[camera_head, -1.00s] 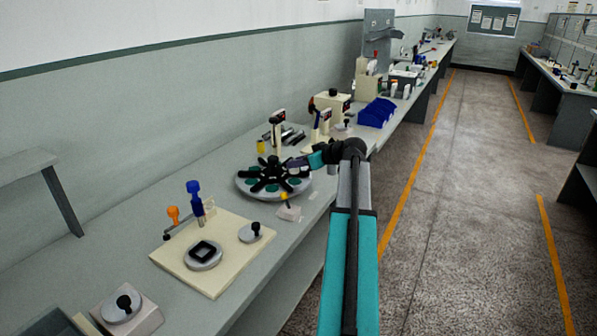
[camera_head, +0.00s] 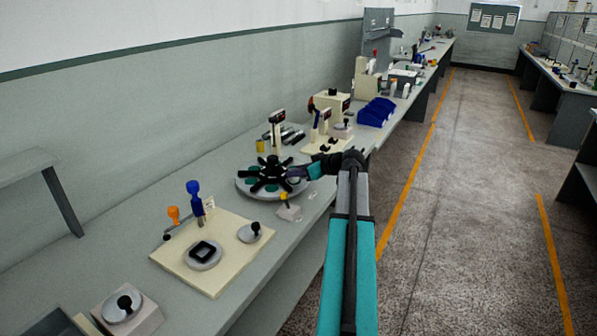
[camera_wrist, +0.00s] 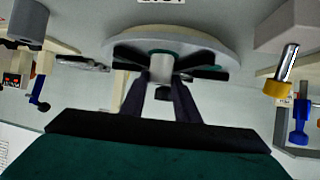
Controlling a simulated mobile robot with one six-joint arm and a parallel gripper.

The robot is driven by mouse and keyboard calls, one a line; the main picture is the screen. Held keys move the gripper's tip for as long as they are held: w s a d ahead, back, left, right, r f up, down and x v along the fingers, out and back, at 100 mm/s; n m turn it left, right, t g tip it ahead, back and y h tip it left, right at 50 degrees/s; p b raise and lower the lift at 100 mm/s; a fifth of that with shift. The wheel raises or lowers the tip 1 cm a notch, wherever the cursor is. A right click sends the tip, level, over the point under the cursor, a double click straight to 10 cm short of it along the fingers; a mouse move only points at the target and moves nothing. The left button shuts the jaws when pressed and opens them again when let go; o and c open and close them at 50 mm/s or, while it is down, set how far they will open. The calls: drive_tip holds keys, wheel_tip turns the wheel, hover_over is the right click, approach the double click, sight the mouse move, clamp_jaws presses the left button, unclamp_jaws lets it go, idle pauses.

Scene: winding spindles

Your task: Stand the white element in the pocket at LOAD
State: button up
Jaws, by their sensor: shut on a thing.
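The round grey dial (camera_head: 248,190) with teal pockets and a black spider-shaped top stands on the bench in the head view. Its pale rim (camera_wrist: 220,50) also spans the top middle of the wrist view. My gripper (camera_head: 297,173) is at the dial's right edge. In the wrist view my gripper (camera_wrist: 164,80) has its two dark fingers closed on a pale, upright cylinder, the white element (camera_wrist: 161,65). The element is in front of a teal pocket patch at the dial; I cannot tell whether it is seated or touching. In the head view my gripper hides it.
A small block (camera_head: 289,213) with a yellow-tipped lever stands close in front of the dial. A cream board (camera_head: 218,275) with a fixture lies nearer. Blue bins (camera_head: 376,113) and a cream station stand behind. The floor aisle to the right is clear.

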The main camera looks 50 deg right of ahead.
drive_tip(key=shift+f, duration=0.2)
drive_tip(key=o, duration=1)
drive_tip(key=shift+o, duration=0.2)
drive_tip(key=shift+r, duration=0.2)
drive_tip(key=b+v, duration=0.1)
drive_tip(key=v, duration=1.1)
drive_tip(key=shift+s, duration=0.1)
